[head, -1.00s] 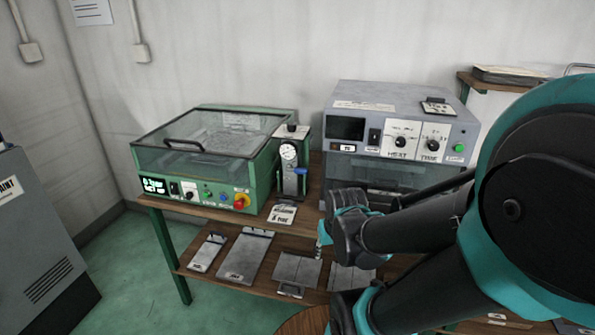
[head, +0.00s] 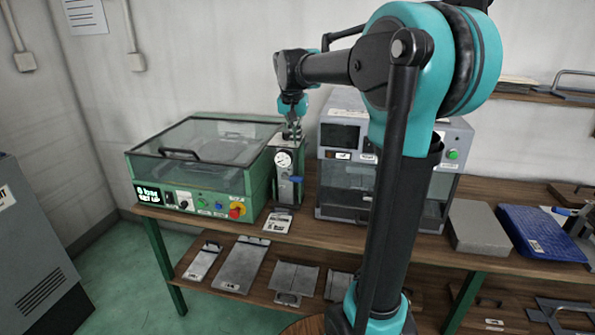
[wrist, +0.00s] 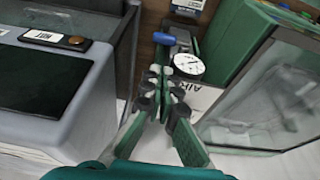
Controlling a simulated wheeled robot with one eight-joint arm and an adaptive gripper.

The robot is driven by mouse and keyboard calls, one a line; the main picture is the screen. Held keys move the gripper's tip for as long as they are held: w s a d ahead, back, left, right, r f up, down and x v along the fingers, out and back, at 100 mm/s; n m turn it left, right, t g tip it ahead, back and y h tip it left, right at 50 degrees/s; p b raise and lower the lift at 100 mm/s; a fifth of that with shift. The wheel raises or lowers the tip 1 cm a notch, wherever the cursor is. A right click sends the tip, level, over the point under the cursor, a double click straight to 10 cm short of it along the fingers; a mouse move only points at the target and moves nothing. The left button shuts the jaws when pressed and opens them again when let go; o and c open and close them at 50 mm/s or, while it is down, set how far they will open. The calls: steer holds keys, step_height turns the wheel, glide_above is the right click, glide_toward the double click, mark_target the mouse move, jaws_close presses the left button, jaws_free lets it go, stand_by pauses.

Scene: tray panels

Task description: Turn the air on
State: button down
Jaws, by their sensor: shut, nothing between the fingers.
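The air unit stands between the green machine and the grey oven. In the wrist view the gauge (wrist: 188,65) and the blue lever tip (wrist: 164,39) show just beyond my fingers, with part of an "AIR" label (wrist: 183,100) by the gauge. My gripper (head: 291,133) points down over the top of the air unit. In the wrist view my gripper (wrist: 161,78) is shut and empty, its fingertips close together; I cannot tell whether they touch the unit.
The green machine (head: 200,205) with its clear lid is left of the unit. The grey oven (head: 334,190) is close on the right, partly behind my arm. Flat panels (head: 240,262) lie on the lower shelf.

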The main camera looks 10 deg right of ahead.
steer(key=shift+w+r, duration=0.1)
steer(key=shift+r, duration=0.05)
glide_toward(301, 178)
steer(key=w+f, duration=0.2)
steer(key=f, duration=0.1)
steer(key=w+f, duration=0.1)
steer(key=f, duration=0.1)
steer(key=shift+a+f, duration=0.1)
steer(key=shift+f, duration=0.55)
steer(key=shift+s+d+f, duration=0.1)
steer(key=shift+d+f, duration=0.2)
steer(key=shift+f, duration=0.3)
steer(key=shift+s+d+f, duration=0.1)
steer(key=shift+d+f, duration=0.2)
steer(key=shift+f, duration=0.3)
